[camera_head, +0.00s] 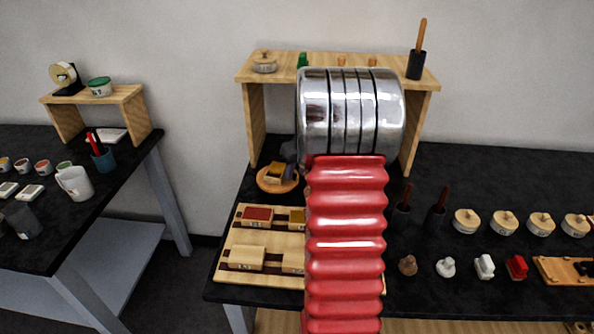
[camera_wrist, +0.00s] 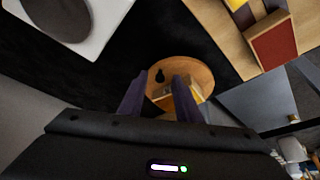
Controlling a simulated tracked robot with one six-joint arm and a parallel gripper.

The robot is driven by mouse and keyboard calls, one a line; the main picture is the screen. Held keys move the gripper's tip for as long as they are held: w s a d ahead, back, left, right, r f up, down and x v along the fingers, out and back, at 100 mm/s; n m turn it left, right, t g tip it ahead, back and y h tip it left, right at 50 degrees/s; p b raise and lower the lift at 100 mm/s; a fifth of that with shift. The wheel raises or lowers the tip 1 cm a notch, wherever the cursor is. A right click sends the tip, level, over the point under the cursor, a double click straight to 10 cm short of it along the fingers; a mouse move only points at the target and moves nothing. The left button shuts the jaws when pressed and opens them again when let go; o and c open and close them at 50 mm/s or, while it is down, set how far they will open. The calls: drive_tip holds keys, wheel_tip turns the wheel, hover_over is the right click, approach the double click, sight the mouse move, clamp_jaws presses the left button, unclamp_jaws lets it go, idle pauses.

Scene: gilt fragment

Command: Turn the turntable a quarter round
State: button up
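The turntable is a round wooden disc (camera_head: 268,186) on the black table, left of my red arm. A gold and brown block (camera_head: 277,172) lies on it. In the wrist view the turntable (camera_wrist: 200,72) is ahead of my gripper (camera_wrist: 161,76), with a small dark knob-like shape near its left edge, seen between the fingertips. My gripper's two purple fingers are apart, with nothing visibly held. The right finger covers part of the block (camera_wrist: 165,101). I cannot tell whether either finger touches the disc or the knob. In the head view my arm hides most of the gripper.
A wooden tray (camera_head: 234,236) with coloured blocks lies in front of the turntable. A wooden shelf (camera_head: 275,71) stands behind. Dark holders with sticks (camera_head: 437,222) and several lidded pots (camera_head: 504,222) stand right of my arm. A white square plate (camera_wrist: 100,37) lies upper left in the wrist view.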

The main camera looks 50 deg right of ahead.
drive_tip(key=shift+c, duration=0.7)
clamp_jaws()
